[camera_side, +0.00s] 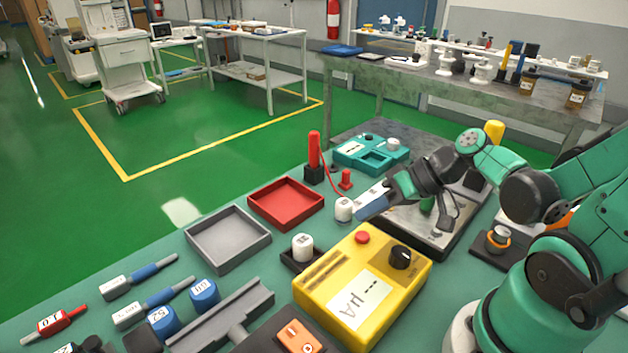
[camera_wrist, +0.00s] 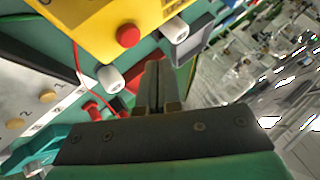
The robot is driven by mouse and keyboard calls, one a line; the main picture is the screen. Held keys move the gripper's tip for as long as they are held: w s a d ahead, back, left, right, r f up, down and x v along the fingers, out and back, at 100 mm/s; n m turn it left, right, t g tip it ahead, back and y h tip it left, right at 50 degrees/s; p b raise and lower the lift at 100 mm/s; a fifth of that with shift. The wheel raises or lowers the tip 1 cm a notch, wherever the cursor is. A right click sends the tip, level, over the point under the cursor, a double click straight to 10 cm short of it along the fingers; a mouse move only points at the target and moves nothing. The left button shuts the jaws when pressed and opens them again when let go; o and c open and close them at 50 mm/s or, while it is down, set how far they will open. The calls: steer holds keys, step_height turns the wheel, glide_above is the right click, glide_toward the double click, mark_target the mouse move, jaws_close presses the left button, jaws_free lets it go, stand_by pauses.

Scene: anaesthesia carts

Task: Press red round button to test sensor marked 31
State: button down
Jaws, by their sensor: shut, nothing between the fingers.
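The yellow meter box (camera_side: 325,285) stands on the green bench, and its corner shows in the wrist view (camera_wrist: 85,20). Its red round button (camera_side: 362,237) is on the top near the far edge, and it also shows in the wrist view (camera_wrist: 128,35). A white sensor (camera_side: 303,247) stands in a dark holder beside the box. A second white sensor (camera_side: 344,208) is close to my fingertips. I cannot read a 31 on either. My gripper (camera_side: 361,209) is shut and empty, beyond the box and apart from the button; its fingers (camera_wrist: 154,72) show centrally in the wrist view.
A black knob (camera_side: 400,257) rises from the box. A red tray (camera_side: 285,203) and a grey tray (camera_side: 228,240) lie to the left. A red probe (camera_side: 314,150) with a cable stands behind. A teal device (camera_side: 370,153) and a metal panel (camera_side: 405,225) lie around my gripper.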

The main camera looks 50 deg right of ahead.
mark_target(368, 237)
steer(key=shift+f, duration=0.75)
steer(key=shift+r, duration=0.1)
stand_by(2.0)
steer(key=shift+r, duration=2.4)
